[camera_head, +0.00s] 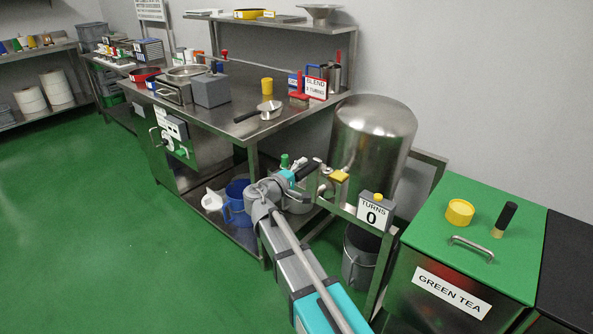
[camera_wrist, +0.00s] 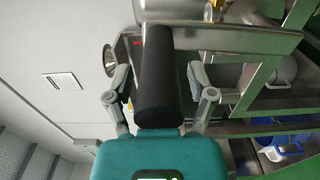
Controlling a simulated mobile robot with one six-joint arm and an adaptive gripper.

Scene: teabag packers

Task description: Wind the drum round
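The steel drum (camera_head: 372,135) stands on a metal frame right of the workbench. A sign on the frame reads TURNS 0 (camera_head: 373,215). My gripper (camera_head: 299,174) is at the left side of the drum, by its crank. In the wrist view, the black crank handle (camera_wrist: 157,85) lies between the two fingers of my gripper (camera_wrist: 158,82). The fingers are open around it, with a visible gap on each side. A steel crank bar (camera_wrist: 222,39) meets the handle's far end. In the head view the handle is small and partly hidden by my gripper.
A steel workbench (camera_head: 215,118) stands behind and left of the drum. A GREEN TEA bin (camera_head: 480,235) with a green lid stands on the right. A bucket (camera_head: 359,258) sits below the drum. A blue jug (camera_head: 236,203) is on the bench's lower shelf. Green floor at left is clear.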

